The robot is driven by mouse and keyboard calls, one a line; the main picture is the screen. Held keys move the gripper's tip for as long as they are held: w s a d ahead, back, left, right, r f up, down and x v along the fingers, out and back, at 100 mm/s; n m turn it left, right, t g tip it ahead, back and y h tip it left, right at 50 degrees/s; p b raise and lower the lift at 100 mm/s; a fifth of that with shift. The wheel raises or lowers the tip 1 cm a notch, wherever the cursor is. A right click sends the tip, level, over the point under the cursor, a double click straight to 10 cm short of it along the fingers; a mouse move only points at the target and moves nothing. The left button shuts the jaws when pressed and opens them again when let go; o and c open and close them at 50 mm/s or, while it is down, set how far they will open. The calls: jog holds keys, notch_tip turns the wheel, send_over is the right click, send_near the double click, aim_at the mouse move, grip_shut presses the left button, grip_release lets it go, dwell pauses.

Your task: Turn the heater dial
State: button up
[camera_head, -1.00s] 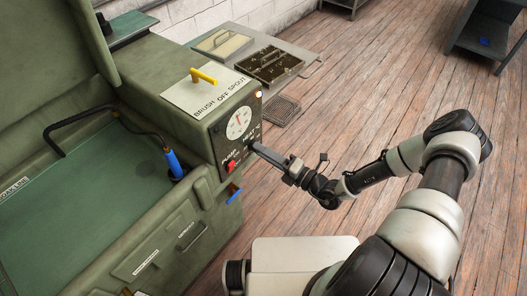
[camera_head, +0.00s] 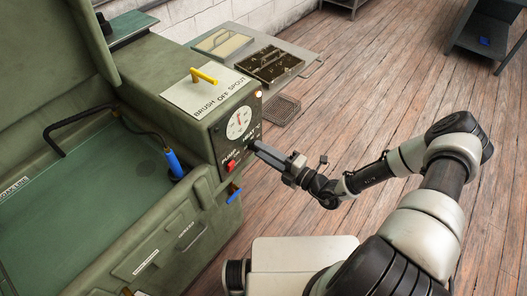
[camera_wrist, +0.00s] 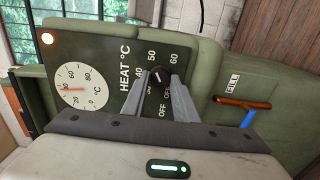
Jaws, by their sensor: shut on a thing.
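The heater dial (camera_wrist: 158,76) is a small black knob with a white pointer mark on the dark "HEAT °C" panel (camera_wrist: 116,38). In the wrist view the numbers 40, 50, 60 and OFF stand around it. My gripper (camera_wrist: 160,84) is shut on the dial, one finger on each side. In the head view my gripper (camera_head: 258,147) reaches the front of the green machine (camera_head: 150,90), and its fingertips hide the dial. The white gauge (camera_wrist: 82,85) with a red needle is beside the dial, and it also shows in the head view (camera_head: 239,122).
A red pump switch (camera_head: 231,165) sits below the gauge. A blue-handled valve (camera_wrist: 248,117) is near the dial. Trays (camera_head: 270,82) stand behind the machine.

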jog(key=o, duration=1.1)
jog(key=shift+c, duration=0.2)
jog(key=shift+d, duration=0.1)
jog(key=v, duration=1.7)
jog(key=shift+s, duration=0.2)
jog(key=shift+d, duration=0.1)
jog(key=s+a+r+n+g+h+p, duration=0.25)
jog(key=r+n+g, duration=0.45)
jog(key=r+n, duration=0.6)
jog(key=s+a+r+n+g+h+p, duration=0.2)
jog(key=s+r+n+g+h+p, duration=0.3)
jog(key=r+n, duration=0.8)
jog(key=s+d+r+n+t+h, duration=0.1)
jog(key=r+n+t+h, duration=0.1)
jog(key=r+n, duration=0.4)
jog(key=s+d+r+n+t+h+p, duration=0.1)
jog(key=d+r+n+t+h, duration=0.1)
jog(key=r+n, duration=0.3)
jog(key=s+d+r+n+t+h+p, duration=0.1)
jog(key=r+n+t+h, duration=0.1)
jog(key=r+n, duration=0.4)
notch_tip(320, 180, up, 4)
jog(key=shift+s+d+f+n+t+h, duration=0.2)
jog(key=shift+s+d+n+t+h, duration=0.05)
jog(key=shift+s+n+t+h, duration=0.1)
